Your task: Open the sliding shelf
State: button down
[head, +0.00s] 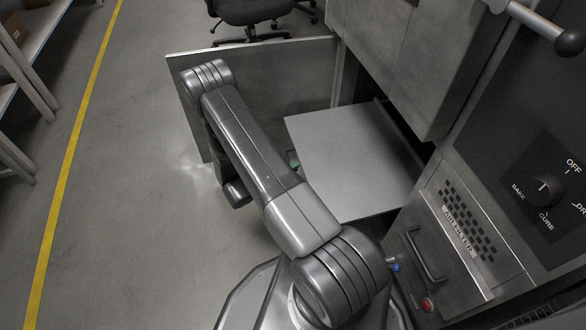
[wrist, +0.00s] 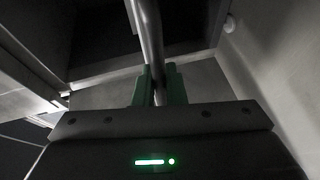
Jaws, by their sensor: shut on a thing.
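The sliding shelf (head: 345,150) is a flat grey plate in the head view. It sticks out of the open cabinet bay, to the right of my forearm. In the wrist view a round metal bar (wrist: 148,35), which looks like a handle, runs down between the green fingers of my gripper (wrist: 159,85). The gripper is shut on this bar. How the bar joins the shelf is hidden.
An open cabinet door (head: 275,80) stands behind my arm. A control panel with a black knob (head: 545,190) and a lower drawer handle (head: 425,258) are at right. An office chair (head: 250,12) stands beyond the door. The floor at left, with a yellow line (head: 75,160), is clear.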

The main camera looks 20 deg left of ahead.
jog(key=c, duration=1.5)
grip_release()
jog(key=shift+a, duration=0.1)
jog(key=p+v, duration=0.3)
jog(key=v, duration=1)
jog(key=shift+s+a, duration=0.15)
jog(key=shift+s, duration=0.15)
jog(key=shift+w, duration=0.1)
jog(key=b+x, duration=0.3)
jog(key=x, duration=1)
jog(key=shift+w+d, duration=0.3)
jog(key=shift+s, duration=0.1)
